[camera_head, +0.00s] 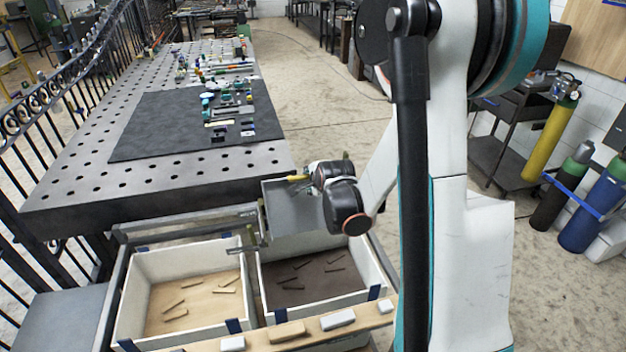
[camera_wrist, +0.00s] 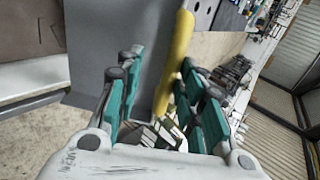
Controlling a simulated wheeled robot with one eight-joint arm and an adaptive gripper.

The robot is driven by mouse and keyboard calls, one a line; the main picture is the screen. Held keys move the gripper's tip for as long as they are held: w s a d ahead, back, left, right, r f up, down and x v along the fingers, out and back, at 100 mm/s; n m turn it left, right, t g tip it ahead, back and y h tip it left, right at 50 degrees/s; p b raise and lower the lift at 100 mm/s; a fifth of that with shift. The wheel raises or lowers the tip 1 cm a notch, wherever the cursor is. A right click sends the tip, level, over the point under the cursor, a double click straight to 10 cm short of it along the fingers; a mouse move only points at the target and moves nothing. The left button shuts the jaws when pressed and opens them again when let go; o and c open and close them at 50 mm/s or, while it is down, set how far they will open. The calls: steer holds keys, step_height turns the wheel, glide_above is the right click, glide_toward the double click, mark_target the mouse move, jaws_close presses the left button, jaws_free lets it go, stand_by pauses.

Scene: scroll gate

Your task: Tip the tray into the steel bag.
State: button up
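The tray (camera_head: 288,207) is a grey sheet-metal pan with a yellow handle (camera_head: 298,178). It is tilted above the back of the right-hand bag. My gripper (camera_head: 312,177) is at the handle; in the wrist view my gripper's teal fingers (camera_wrist: 165,85) stand either side of the yellow handle (camera_wrist: 181,50), with the grey tray (camera_wrist: 108,45) beyond. Two white-walled bags hang side by side: the left one (camera_head: 137,300) has a tan floor, the right one (camera_head: 372,270) a dark brown floor. Each has several small bars lying on it. I cannot read which is the steel bag.
A wooden rail (camera_head: 300,328) with pale blocks runs along the bags' front. A perforated steel table (camera_head: 90,185) stands behind, with a dark mat (camera_head: 165,122) and many small parts. An iron railing (camera_head: 50,110) is at left, gas cylinders (camera_head: 590,205) at right.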

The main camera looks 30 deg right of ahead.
steer(key=shift+r, duration=0.15)
steer(key=v, duration=1.1)
steer(key=shift+s+r, duration=0.2)
steer(key=shift+s, duration=0.15)
steer(key=shift+a, duration=0.15)
